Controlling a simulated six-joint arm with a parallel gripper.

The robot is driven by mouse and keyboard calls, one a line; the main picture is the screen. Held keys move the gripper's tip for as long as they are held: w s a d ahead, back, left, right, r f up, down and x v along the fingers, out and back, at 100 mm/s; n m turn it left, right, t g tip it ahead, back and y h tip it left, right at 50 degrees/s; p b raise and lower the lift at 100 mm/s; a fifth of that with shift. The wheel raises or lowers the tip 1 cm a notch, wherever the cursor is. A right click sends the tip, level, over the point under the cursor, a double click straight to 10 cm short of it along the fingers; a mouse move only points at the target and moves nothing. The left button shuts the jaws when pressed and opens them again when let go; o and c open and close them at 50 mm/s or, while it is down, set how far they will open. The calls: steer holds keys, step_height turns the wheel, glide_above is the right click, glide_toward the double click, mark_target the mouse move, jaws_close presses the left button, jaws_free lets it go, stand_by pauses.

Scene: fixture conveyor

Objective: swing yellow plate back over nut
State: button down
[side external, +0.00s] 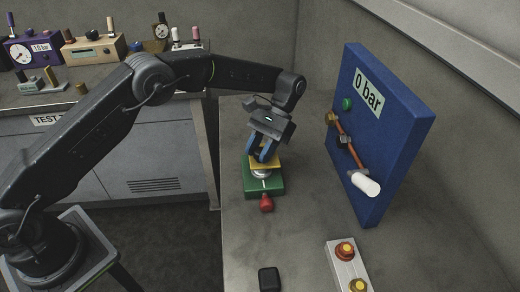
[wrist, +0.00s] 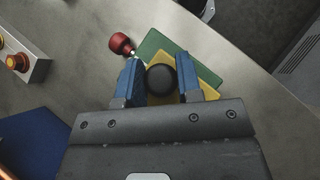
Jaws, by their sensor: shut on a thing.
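The yellow plate (side external: 265,160) lies above the green base block (side external: 250,187) on the table, with a silver round part (side external: 262,173) showing under it. I cannot make out the nut itself. In the wrist view the yellow plate (wrist: 205,83) shows on both sides of the fingers, over the green block (wrist: 150,45). My gripper (side external: 265,152) points down at the plate. Its blue fingers (wrist: 160,82) are shut on a round black knob (wrist: 161,79) over the plate. A red knob (side external: 266,203) sticks out from the green block's near side; it also shows in the wrist view (wrist: 121,43).
A blue panel (side external: 375,140) marked "0 bar" stands at the right, with a copper pipe (side external: 347,146) and white cylinder (side external: 366,184). A button box (side external: 345,265) and small black block (side external: 269,279) are nearer. Bare table lies around the green block.

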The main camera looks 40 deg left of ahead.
steer(key=c, duration=0.8)
jaws_free()
